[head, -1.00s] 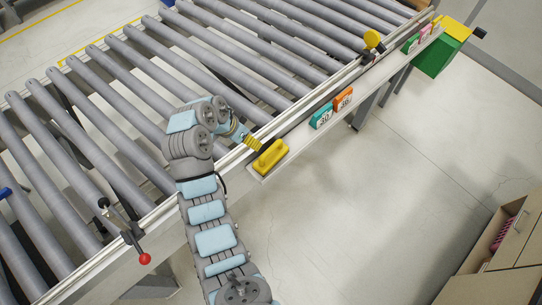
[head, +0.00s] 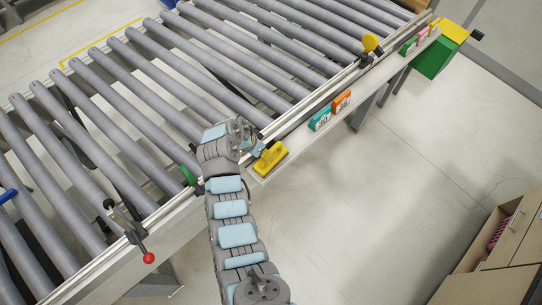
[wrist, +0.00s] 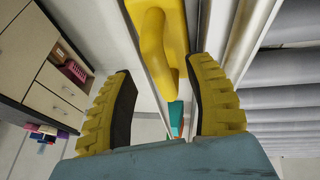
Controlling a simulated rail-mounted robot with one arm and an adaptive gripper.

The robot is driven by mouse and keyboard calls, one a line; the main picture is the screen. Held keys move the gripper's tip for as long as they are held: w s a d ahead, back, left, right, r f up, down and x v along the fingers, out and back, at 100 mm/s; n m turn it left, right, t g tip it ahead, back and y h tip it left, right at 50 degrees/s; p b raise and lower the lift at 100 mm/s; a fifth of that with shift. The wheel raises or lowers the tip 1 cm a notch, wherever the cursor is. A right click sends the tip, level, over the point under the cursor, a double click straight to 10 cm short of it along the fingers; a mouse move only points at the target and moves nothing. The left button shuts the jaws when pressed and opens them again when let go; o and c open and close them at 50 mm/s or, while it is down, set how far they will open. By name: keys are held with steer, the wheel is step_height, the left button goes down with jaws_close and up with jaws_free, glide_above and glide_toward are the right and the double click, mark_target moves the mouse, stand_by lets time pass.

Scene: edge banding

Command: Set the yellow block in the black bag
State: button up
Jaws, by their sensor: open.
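A yellow block-like piece with a raised, handle-like part (head: 271,158) lies on the near end of the narrow ledge along the conveyor. In the wrist view it (wrist: 152,42) shows beyond and between my fingertips. My gripper (wrist: 163,68) is open, with its yellow ribbed fingers apart and nothing held between them. In the head view my gripper (head: 259,150) is beside the yellow piece, partly hidden by my wrist; I cannot tell whether they touch. I cannot make out a black bag in either current view.
The ledge also holds teal (head: 320,117) and orange (head: 342,101) numbered pieces, farther along. A green and yellow box (head: 436,58) is at its far end. Conveyor rollers (head: 130,110) lie left. An open drawer (head: 497,232) is right.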

steer(key=shift+p+x, duration=0.3)
steer(key=shift+x, duration=1.2)
jaws_close()
